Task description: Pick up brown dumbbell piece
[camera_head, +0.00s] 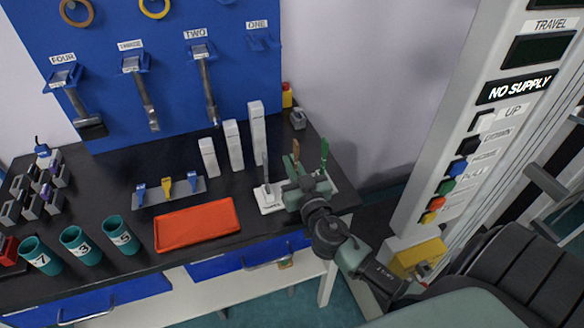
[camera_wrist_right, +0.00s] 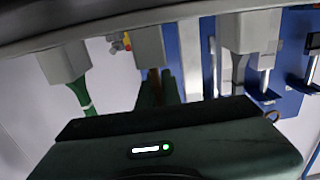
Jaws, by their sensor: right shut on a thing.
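The brown dumbbell piece (camera_head: 296,149) shows upright just above my right gripper (camera_head: 300,176) in the head view. In the right wrist view, the brown piece (camera_wrist_right: 155,82) is between the dark green fingers of my right gripper (camera_wrist_right: 159,90), which is shut on it. A pale block adjoins the brown piece there; I cannot tell whether the piece is clear of it. The green piece (camera_head: 324,150) stands right of the gripper, and the grey piece (camera_head: 265,172) stands in a white base (camera_head: 269,199) to its left. My left gripper is out of view.
White upright blocks (camera_head: 233,147) stand behind the gripper on the black bench (camera_head: 180,240). A red tray (camera_head: 197,224), teal cups (camera_head: 81,247) and a rack of small blue and yellow-handled pieces (camera_head: 168,189) lie left. A tall grey machine (camera_head: 445,110) rises to the right.

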